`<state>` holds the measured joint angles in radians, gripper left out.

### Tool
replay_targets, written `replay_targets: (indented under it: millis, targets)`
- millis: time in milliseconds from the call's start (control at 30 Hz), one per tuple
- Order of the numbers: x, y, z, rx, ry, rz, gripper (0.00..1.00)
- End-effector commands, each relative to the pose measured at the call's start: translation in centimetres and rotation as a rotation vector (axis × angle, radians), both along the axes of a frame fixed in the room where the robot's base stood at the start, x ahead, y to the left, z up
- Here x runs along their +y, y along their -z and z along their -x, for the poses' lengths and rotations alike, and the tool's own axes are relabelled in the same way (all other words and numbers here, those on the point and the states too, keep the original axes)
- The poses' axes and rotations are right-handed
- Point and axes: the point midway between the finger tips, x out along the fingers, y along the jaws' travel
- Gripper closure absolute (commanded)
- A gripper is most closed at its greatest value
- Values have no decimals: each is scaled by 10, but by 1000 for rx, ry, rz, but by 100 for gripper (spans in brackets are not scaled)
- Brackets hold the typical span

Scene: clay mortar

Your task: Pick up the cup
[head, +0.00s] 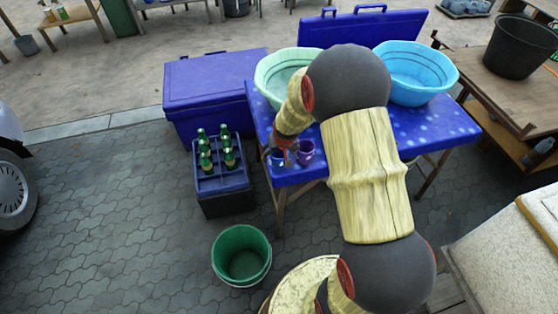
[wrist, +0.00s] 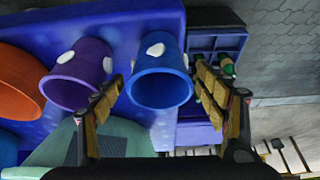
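A blue cup with white spots (wrist: 162,82) is in the middle of the wrist view, its mouth towards the camera. A purple cup with white spots (wrist: 80,75) is just left of it. In the head view the blue cup (head: 278,158) and the purple cup (head: 305,152) are near the front left edge of the blue table (head: 440,128). My gripper (wrist: 158,80) is open, with one finger on each side of the blue cup in the picture. I cannot tell whether the fingers touch it. In the head view my gripper (head: 285,140) is small and partly hidden by my arm.
A mint basin (head: 272,78) and a light blue basin (head: 416,75) are on the table. A crate of green bottles (head: 222,180) and a blue cooler (head: 210,88) stand left of it. A green bucket (head: 241,256) is on the paving. An orange object (wrist: 15,85) is at the wrist view's left.

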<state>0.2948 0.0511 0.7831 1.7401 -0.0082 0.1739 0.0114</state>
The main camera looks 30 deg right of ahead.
Motion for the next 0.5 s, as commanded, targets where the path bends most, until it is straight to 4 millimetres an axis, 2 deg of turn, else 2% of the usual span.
replay_targets:
  millis: [500]
  targets:
    - [0, 0, 0, 1, 0, 0, 56]
